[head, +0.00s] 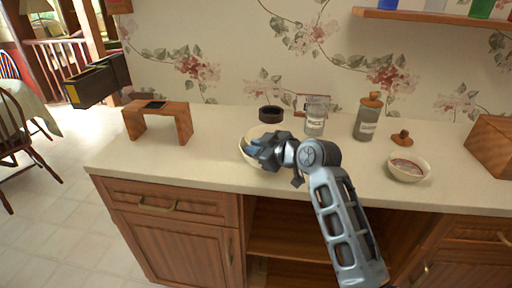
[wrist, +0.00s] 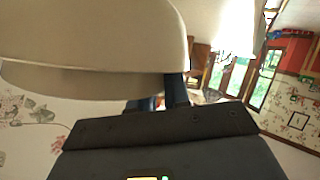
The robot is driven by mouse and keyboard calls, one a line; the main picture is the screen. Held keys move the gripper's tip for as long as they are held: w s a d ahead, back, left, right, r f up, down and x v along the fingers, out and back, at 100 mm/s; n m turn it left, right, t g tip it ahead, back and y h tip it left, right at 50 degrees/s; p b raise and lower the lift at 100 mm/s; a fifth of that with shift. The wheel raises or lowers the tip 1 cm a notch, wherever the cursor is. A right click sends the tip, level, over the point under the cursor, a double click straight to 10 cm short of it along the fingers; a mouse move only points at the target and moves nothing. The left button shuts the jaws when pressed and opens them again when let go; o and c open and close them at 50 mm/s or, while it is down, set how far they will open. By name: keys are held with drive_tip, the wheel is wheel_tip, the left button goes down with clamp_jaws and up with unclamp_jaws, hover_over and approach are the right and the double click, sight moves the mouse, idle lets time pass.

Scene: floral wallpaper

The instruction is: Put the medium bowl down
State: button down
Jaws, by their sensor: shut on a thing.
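A cream bowl (head: 247,157), taken to be the medium bowl, is at the middle of the counter (head: 213,168) in the head view, partly hidden behind my gripper (head: 258,150). My gripper is shut on the bowl. In the wrist view the bowl (wrist: 90,40) fills the upper left, with its wall at the dark fingers (wrist: 172,92). I cannot tell whether the bowl touches the counter or is held just above it.
A small wooden stand (head: 158,112) is left on the counter. Behind the bowl are a dark round container (head: 271,115) and a glass jar (head: 315,120). To the right are a wooden-lidded jar (head: 367,120), another bowl (head: 408,171) and a wooden box (head: 490,145).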

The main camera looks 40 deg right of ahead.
drive_tip(key=c, duration=1.4)
unclamp_jaws()
drive_tip(key=shift+o, duration=0.2)
drive_tip(key=shift+r, duration=0.2)
drive_tip(key=v, duration=1.2)
drive_tip(key=shift+r, duration=0.4)
drive_tip(key=shift+a, duration=0.1)
